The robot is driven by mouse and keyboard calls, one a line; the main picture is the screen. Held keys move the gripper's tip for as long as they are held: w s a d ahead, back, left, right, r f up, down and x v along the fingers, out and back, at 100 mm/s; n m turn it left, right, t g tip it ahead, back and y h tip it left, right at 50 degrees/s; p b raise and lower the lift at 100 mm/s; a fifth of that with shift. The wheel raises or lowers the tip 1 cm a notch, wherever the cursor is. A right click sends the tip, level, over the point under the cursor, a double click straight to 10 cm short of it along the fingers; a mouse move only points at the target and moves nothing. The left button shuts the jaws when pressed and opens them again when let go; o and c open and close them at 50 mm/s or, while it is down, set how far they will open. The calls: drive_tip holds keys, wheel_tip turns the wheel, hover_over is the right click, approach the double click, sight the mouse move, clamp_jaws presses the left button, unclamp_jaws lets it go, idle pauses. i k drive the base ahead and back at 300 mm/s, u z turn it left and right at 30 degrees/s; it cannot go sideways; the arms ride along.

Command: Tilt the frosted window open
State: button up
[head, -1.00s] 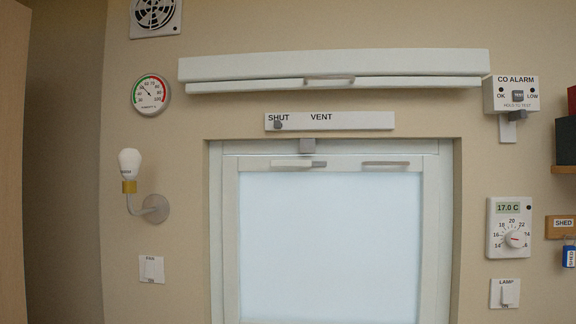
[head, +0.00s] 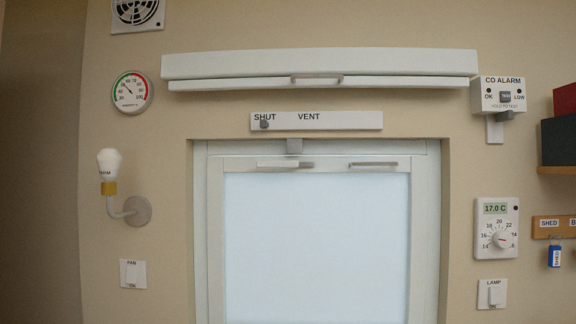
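The frosted window (head: 316,240) is set in a white frame in a wall recess and looks closed; its bottom edge is below the view. A grey lever handle (head: 285,164) lies horizontally at the left of its top rail. A thin grey pull bar (head: 373,164) is at the right of the same rail. A grey catch block (head: 294,146) sits at the top middle of the frame. Above it, a white strip (head: 345,121) reads SHUT and VENT, with its small grey knob (head: 264,124) under SHUT. My gripper is not in view.
A white box with a handled flap (head: 318,70) juts out above the window. A lamp bulb (head: 109,163) sticks out at left. A CO alarm (head: 502,95), thermostat (head: 496,229), lamp switch (head: 491,293) and shelf (head: 557,170) are at right.

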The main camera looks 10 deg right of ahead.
sight(340, 239)
drive_tip(key=u, duration=1.2)
drive_tip(key=k, duration=0.95)
drive_tip(key=z, duration=0.35)
